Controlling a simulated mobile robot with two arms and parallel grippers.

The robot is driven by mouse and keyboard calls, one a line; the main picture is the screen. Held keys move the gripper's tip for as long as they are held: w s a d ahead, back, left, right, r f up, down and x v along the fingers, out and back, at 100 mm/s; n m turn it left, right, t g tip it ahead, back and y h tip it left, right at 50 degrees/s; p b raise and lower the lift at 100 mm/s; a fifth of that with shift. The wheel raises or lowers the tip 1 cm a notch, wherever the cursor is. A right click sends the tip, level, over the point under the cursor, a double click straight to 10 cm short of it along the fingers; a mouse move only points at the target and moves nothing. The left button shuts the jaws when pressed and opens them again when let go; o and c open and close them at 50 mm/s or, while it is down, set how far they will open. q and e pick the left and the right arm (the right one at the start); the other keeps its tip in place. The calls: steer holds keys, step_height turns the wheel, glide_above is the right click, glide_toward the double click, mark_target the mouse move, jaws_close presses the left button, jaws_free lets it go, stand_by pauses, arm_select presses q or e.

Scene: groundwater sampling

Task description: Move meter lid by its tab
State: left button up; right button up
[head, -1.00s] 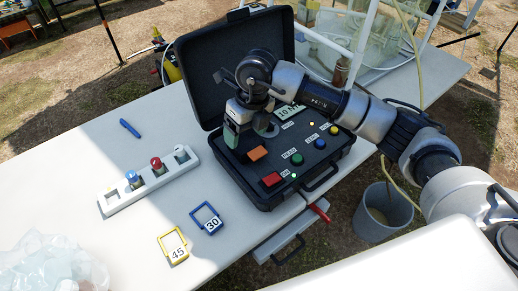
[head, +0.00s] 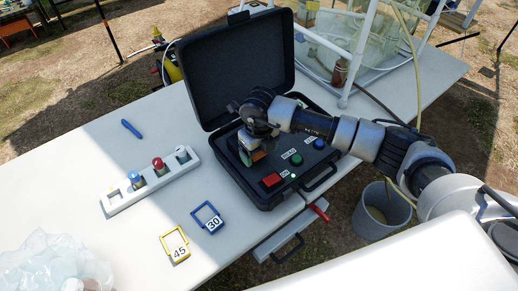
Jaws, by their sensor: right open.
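The meter is a black case (head: 268,199) on the white table, with its large lid (head: 238,82) standing open at the back. Its panel has a red button (head: 271,180), a green button (head: 295,160) and a blue button (head: 319,144). A small orange piece (head: 258,156) on the panel's left side is partly hidden by my right gripper. My right gripper (head: 248,152) is open, pointing down low over that piece; I cannot tell whether it touches it. The arm hides the display and the panel's back part. My left gripper is not in view.
A white rack (head: 122,203) with capped vials, a blue pen-like item (head: 131,128), a blue 30 tag (head: 207,217) and a yellow 45 tag (head: 175,246) lie left of the case. A clear plastic bag (head: 50,265) is front left. A bucket (head: 381,211) stands on the ground at right.

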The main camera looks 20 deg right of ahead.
steer(key=shift+c, duration=0.2)
steer(key=c, duration=1.3)
steer(key=shift+o, duration=0.2)
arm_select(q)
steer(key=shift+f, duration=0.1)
arm_select(e)
steer(key=shift+w+r, duration=0.1)
